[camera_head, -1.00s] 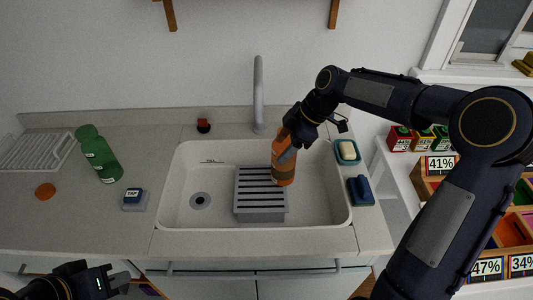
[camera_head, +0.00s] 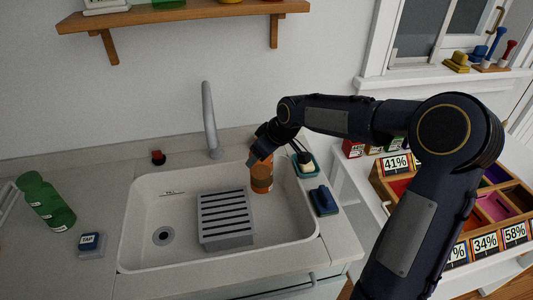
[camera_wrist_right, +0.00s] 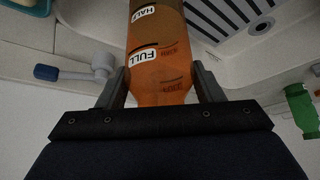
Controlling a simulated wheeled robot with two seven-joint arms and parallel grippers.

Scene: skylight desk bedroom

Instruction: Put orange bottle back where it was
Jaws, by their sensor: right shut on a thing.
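The orange bottle (camera_head: 262,178) is upright over the right back part of the sink basin, beside the grey slatted rack (camera_head: 226,217). My right gripper (camera_head: 262,152) is shut on its upper part. In the right wrist view the orange bottle (camera_wrist_right: 158,60) stands between the two fingers of my right gripper (camera_wrist_right: 160,88), with HALF and FULL labels showing. Whether its base touches the basin I cannot tell. My left gripper is outside the current views.
A green bottle (camera_head: 46,202) and a TAP block (camera_head: 91,244) stand on the left counter. The faucet (camera_head: 211,120) rises behind the sink. A soap dish (camera_head: 304,165) and blue brush (camera_head: 323,200) lie right of it. Labelled bins (camera_head: 395,162) stand farther right. A shelf (camera_head: 180,18) hangs above.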

